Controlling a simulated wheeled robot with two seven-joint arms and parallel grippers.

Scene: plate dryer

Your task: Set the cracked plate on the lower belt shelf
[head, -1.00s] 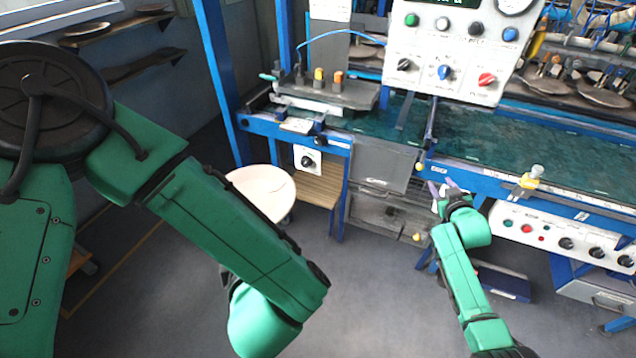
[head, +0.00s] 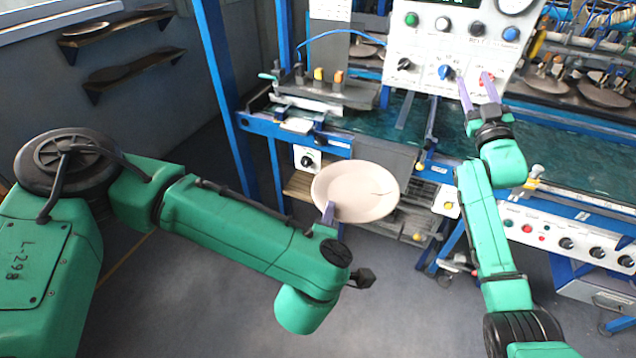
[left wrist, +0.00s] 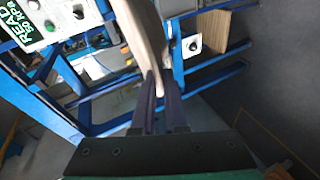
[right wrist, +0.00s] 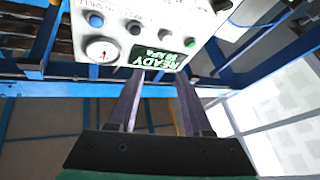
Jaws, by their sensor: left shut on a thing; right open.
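The cracked plate (head: 355,190) is a pale beige disc with a dark crack line near its right side. My left gripper (head: 328,212) is shut on its near left rim and holds it in the air in front of the machine. In the left wrist view the plate (left wrist: 146,42) shows nearly edge-on between the fingers (left wrist: 157,82). My right gripper (head: 476,88) is open and empty in front of the control panel; its spread fingers also show in the right wrist view (right wrist: 157,85). A wooden slatted surface (head: 297,187) low under the machine is partly behind the plate; I cannot tell whether it is the belt shelf.
The control panel (head: 428,50) with knobs hangs above the dark green belt (head: 460,128). Blue posts (head: 222,85) and rails frame the machine. Grey drawers stand below the belt. Two wall shelves (head: 135,70) with dark plates are at the left. Open floor lies in front.

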